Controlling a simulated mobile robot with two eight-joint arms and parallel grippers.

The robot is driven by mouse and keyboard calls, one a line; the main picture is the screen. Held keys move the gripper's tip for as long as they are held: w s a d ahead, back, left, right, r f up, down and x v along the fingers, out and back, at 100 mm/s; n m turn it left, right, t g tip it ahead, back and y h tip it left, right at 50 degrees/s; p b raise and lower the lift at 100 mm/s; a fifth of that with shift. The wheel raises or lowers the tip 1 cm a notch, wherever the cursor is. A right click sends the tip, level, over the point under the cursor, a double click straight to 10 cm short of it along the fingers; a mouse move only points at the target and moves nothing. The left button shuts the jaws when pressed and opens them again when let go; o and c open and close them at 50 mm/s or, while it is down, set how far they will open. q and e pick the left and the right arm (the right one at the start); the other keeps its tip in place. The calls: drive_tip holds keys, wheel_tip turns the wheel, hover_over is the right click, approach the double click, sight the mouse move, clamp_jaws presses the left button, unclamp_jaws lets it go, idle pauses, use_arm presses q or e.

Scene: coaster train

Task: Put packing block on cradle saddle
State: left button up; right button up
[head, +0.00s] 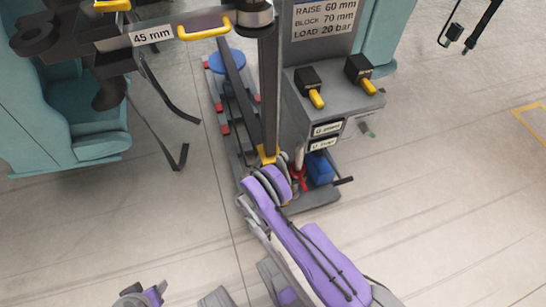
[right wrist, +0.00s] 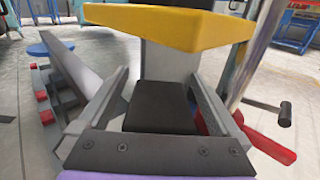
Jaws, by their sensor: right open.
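My right arm reaches up from the bottom of the head view to the foot of a grey post. Its gripper (right wrist: 160,82) is open in the right wrist view, its fingers apart on either side of a grey upright. A yellow piece (right wrist: 165,28) spans the upright just beyond the fingers; a small yellow part (head: 267,154) shows by the gripper in the head view. I cannot tell whether either is the packing block or the cradle saddle. A grey and purple part of mine (head: 140,293) shows at the lower left, cut off; its jaws are unclear.
A grey console (head: 330,100) with two yellow-tipped levers stands right of the post. Dark machinery with a "45 mm" label (head: 151,36) and yellow handle (head: 205,27) hangs at upper left. A teal seat (head: 85,110) is at left. Floor at right is clear.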

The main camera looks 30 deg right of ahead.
drive_tip(key=p+v, duration=0.1)
drive_tip(key=v, duration=0.4)
drive_tip(key=p+v, duration=0.2)
drive_tip(key=v, duration=0.4)
drive_tip(key=shift+s+a+r, duration=0.1)
drive_tip(key=shift+r, duration=0.1)
drive_tip(key=shift+s+a+f+p, duration=0.15)
drive_tip(key=shift+s+a+p, duration=0.1)
drive_tip(key=shift+a+p, duration=0.15)
drive_tip(key=shift+d, duration=0.1)
